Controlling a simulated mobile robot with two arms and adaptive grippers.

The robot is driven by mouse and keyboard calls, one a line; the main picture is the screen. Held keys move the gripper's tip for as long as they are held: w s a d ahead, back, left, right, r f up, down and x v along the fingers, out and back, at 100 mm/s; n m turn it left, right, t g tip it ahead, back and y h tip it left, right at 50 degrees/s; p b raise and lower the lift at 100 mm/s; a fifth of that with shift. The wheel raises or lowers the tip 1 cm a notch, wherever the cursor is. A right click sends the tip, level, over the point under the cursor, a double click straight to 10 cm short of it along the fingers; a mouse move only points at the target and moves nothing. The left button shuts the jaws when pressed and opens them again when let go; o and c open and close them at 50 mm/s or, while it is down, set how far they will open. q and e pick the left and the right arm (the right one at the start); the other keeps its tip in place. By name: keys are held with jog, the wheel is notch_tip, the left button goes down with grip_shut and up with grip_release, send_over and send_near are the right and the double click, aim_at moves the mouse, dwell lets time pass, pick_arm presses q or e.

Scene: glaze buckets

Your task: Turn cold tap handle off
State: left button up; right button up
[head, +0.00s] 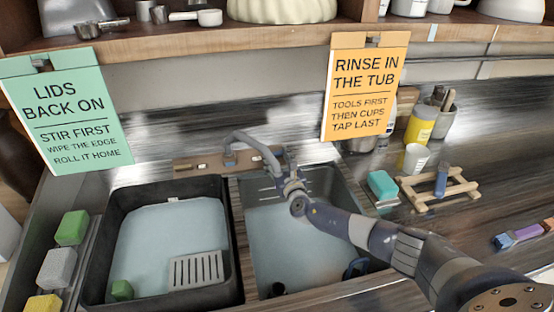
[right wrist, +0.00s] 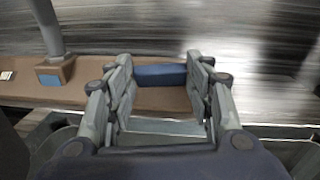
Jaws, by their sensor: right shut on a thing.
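The cold tap handle (right wrist: 158,76) is a blue bar in the right wrist view, between the two fingers of my right gripper (right wrist: 160,100). The fingers are shut on its two ends. In the head view my right gripper (head: 286,170) is at the right end of the tap's brown ledge (head: 203,163) and hides the handle. The grey curved tap spout (head: 262,147) arches beside it, over the right basin. The foot of the spout also shows at the left of the right wrist view (right wrist: 55,70). My left gripper is not in view.
The right basin (head: 290,240) lies below my right arm. A dark tub (head: 95,270) stands left, with a grate and a green block. Two hanging signs (head: 66,112) (head: 362,88) flank the tap. A teal sponge (head: 382,185), a wooden rack (head: 437,188) and cups stand right.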

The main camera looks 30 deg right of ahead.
jog(key=shift+a, duration=0.1)
jog(key=shift+r+m+h, duration=0.1)
jog(key=shift+m+h, duration=0.8)
jog(key=shift+m, duration=0.2)
jog(key=o, duration=1.1)
jog(key=shift+c, duration=0.2)
jog(key=v, duration=1.2)
jog(key=shift+a, duration=0.1)
